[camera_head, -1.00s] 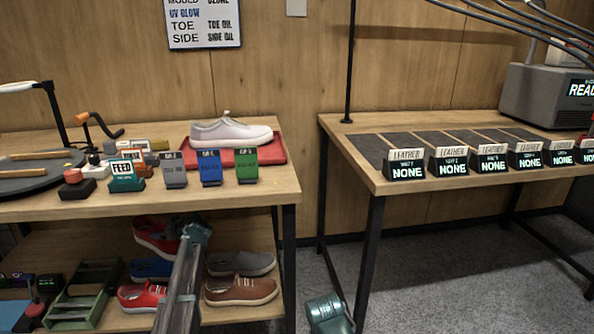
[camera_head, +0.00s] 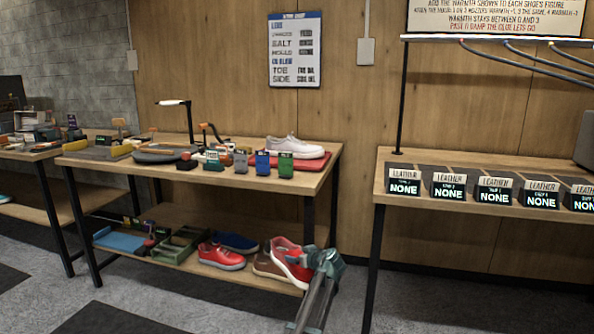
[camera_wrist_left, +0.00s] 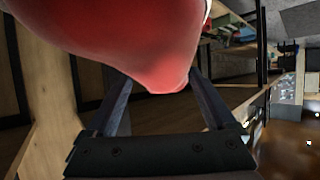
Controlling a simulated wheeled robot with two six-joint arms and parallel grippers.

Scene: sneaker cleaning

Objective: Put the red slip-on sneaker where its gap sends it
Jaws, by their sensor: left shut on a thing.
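In the head view, my left gripper (camera_head: 314,260) is shut on a red sneaker (camera_head: 288,256) with a light sole. It holds the sneaker tilted, at the right end of the lower shelf. In the left wrist view, the red sneaker (camera_wrist_left: 135,45) fills the top, with its rounded end between the two fingers (camera_wrist_left: 160,95). Another red sneaker (camera_head: 220,258) lies on the lower shelf to the left. I cannot tell here which red shoe is a slip-on. The gap is not readable. My right gripper is not in view.
A brown shoe (camera_head: 264,266) and a blue shoe (camera_head: 238,242) are on the lower shelf. A white shoe (camera_head: 295,147) sits on the bench top. Leather displays reading NONE (camera_head: 404,188) line the right bench (camera_head: 381,186). Clear floor lies between the benches.

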